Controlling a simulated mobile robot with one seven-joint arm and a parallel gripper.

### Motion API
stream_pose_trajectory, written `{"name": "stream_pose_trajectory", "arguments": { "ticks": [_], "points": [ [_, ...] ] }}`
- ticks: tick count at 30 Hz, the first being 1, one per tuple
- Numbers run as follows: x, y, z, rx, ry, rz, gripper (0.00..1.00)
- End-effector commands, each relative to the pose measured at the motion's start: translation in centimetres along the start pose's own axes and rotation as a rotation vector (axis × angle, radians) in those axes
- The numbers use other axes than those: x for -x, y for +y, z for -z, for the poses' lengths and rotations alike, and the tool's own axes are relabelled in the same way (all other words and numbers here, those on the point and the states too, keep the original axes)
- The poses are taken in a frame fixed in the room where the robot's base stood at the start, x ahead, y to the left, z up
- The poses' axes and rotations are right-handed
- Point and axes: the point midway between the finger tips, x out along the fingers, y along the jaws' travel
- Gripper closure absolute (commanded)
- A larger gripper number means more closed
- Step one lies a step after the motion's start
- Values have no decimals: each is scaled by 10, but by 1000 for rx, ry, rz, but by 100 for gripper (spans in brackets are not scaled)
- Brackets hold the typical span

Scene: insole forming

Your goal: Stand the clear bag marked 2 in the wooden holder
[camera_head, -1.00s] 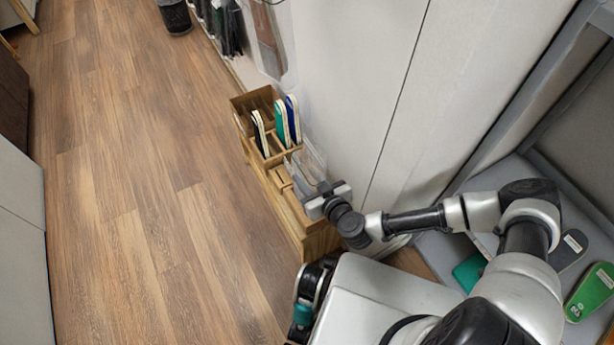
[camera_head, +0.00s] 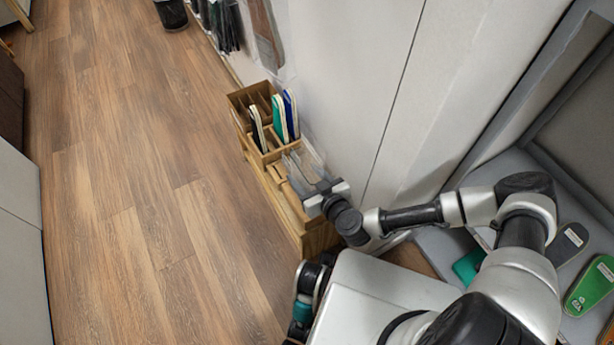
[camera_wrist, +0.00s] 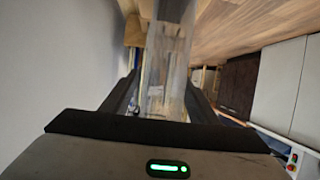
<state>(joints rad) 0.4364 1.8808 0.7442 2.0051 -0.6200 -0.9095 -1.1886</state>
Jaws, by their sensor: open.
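The wooden holder (camera_head: 304,222) stands against the white wall. Several insoles stand upright in its slots, among them a teal one (camera_head: 279,118), a blue one (camera_head: 291,113) and a black one (camera_head: 257,129). The clear bag (camera_head: 312,157) is upright at the holder's near slots, beyond my gripper; its lower end is hard to make out and its mark cannot be read. In the wrist view the clear bag (camera_wrist: 168,62) is between the fingers. My gripper (camera_head: 303,168) is open around the bag, with its fingers apart on either side.
A grey worktop at the right holds a green insole (camera_head: 590,287), a dark insole (camera_head: 566,245) and a teal piece (camera_head: 468,267). The white wall (camera_head: 345,80) rises close beside the holder. The wooden floor (camera_head: 130,200) to the left is clear.

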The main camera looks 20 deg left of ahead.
Motion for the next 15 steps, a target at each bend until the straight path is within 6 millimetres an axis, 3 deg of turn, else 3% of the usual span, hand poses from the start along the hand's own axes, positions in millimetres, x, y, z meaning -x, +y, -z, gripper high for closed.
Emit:
{"name": "stream_pose_trajectory", "arguments": {
  "ticks": [7,15],
  "points": [
    [24,0,2,2,-2,0,46],
    [90,0,3,-1,-3,0,46]
  ]
}}
